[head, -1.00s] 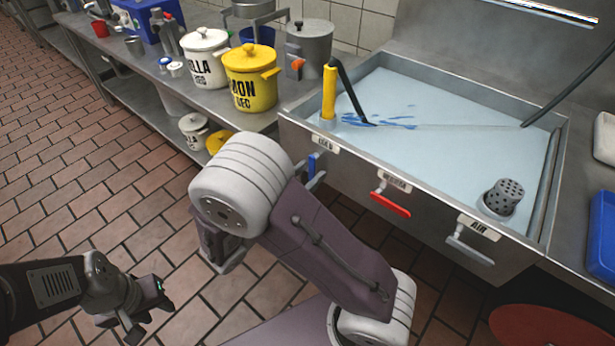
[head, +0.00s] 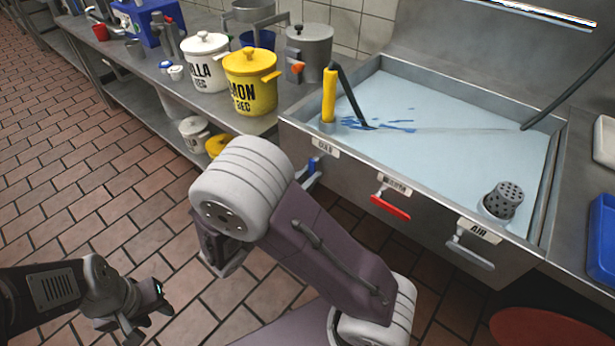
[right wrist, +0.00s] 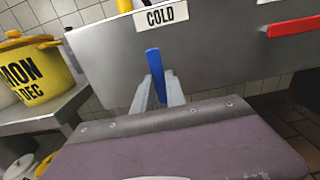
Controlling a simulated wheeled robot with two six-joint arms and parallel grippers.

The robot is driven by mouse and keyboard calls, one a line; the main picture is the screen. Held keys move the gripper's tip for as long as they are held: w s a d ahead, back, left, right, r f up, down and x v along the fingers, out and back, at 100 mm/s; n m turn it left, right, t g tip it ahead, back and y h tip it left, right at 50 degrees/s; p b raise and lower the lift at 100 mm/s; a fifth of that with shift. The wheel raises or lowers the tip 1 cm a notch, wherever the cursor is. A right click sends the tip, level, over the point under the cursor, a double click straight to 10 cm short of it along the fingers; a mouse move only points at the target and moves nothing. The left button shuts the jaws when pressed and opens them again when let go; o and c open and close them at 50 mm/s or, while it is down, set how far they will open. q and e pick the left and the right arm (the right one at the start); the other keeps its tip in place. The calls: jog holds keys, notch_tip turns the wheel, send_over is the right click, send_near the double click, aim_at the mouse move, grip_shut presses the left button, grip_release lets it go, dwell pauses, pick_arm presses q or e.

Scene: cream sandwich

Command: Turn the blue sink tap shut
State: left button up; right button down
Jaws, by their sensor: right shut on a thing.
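The blue tap handle (head: 312,171) sits on the sink's front face under the COLD label (head: 322,147). In the right wrist view the blue handle (right wrist: 153,66) stands nearly upright, leaning slightly. My right gripper (right wrist: 159,90) is shut on it, with pale fingers on both sides of its lower part. In the head view my right arm hides most of that gripper. My left gripper (head: 145,313) hangs at lower left above the floor, away from the sink. It looks open and empty.
A red tap (head: 390,206) and a grey AIR tap (head: 468,250) line the sink front to the right. The sink (head: 430,90) holds pale water, with a yellow pipe (head: 329,95) at its corner. Pots, including a yellow pot (head: 250,80), stand on the left counter.

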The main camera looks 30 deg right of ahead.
aim_at(330, 165)
dwell(0.9)
jog(key=shift+s+r+n+p, duration=0.15)
jog(key=shift+n+p, duration=0.15)
jog(key=shift+p, duration=0.35)
jog(key=s+n+p, duration=0.1)
jog(key=n+p, duration=0.3)
jog(key=p, duration=0.2)
jog(key=r+n+p, duration=0.1)
jog(key=n+p, duration=0.3)
jog(key=p, duration=0.2)
jog(key=s+d+r+n+p, duration=0.1)
jog(key=n+p, duration=0.2)
jog(key=p, duration=0.3)
jog(key=shift+s+d+n, duration=0.1)
jog(key=shift+s+n, duration=0.25)
jog(key=shift+n, duration=0.05)
jog(key=n+p, duration=0.3)
jog(key=shift+s+d+r, duration=0.1)
jog(key=shift+s+r, duration=0.05)
jog(key=shift+r, duration=0.25)
jog(key=shift+r+n+p, duration=0.2)
jog(key=shift+n+p, duration=0.55)
jog(key=shift+n, duration=0.75)
jog(key=c, duration=1.4)
grip_release()
jog(key=shift+o, duration=0.2)
